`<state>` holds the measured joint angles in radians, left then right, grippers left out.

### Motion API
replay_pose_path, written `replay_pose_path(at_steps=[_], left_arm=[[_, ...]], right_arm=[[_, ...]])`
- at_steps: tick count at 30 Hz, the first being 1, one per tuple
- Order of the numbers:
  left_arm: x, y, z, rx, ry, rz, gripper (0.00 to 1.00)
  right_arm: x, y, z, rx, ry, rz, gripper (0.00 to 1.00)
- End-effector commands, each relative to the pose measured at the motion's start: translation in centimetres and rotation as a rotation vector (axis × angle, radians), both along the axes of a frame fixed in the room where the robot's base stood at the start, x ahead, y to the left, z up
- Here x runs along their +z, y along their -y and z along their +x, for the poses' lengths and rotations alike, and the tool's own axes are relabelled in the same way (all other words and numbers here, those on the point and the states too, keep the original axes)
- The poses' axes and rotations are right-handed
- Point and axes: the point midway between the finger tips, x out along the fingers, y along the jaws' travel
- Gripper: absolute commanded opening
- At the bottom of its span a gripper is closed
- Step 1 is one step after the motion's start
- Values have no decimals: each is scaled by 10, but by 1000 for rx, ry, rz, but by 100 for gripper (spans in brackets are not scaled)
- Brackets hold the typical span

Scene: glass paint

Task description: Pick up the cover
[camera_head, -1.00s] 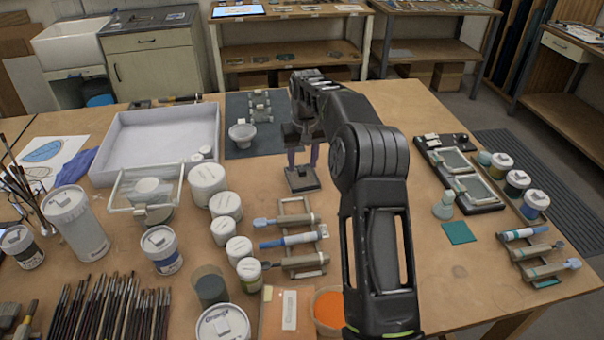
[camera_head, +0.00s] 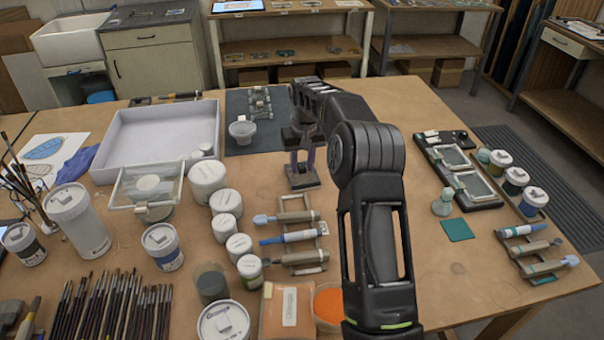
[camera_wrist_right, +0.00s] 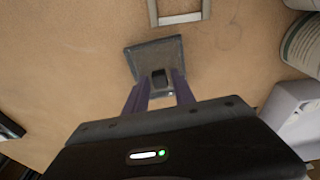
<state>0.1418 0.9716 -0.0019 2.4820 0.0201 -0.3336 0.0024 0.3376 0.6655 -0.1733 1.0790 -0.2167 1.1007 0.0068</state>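The cover (camera_head: 302,182) is a small dark grey square plate with a raised dark knob, resting on the wooden table. My right gripper (camera_head: 302,166) points down over it, its purple fingers on either side of the knob. In the right wrist view, the gripper (camera_wrist_right: 160,88) has its fingers close against both sides of the knob, and the square plate of the cover (camera_wrist_right: 145,55) shows beyond them. I see no clear gap between the cover and the table. My left gripper is in no view.
A rack of markers (camera_head: 322,228) lies just in front of the cover. White lidded jars (camera_head: 206,178) stand to its left. A dark mat (camera_head: 275,140) with a small bowl (camera_head: 242,132) lies behind. Framed panels (camera_head: 470,190) and paint jars (camera_head: 515,182) are at the right.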

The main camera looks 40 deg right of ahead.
Motion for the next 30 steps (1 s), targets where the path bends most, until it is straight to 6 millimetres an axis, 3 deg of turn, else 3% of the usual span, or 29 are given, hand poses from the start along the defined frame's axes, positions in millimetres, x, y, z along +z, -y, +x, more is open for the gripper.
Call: replay_pose_path(at_steps=[11, 25, 30], left_arm=[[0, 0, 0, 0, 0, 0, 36], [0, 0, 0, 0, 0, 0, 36], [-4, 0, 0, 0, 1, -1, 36]], right_arm=[[0, 0, 0, 0, 0, 0, 0], [1, 0, 0, 0, 1, 0, 0], [10, 0, 1, 0, 3, -1, 0]])
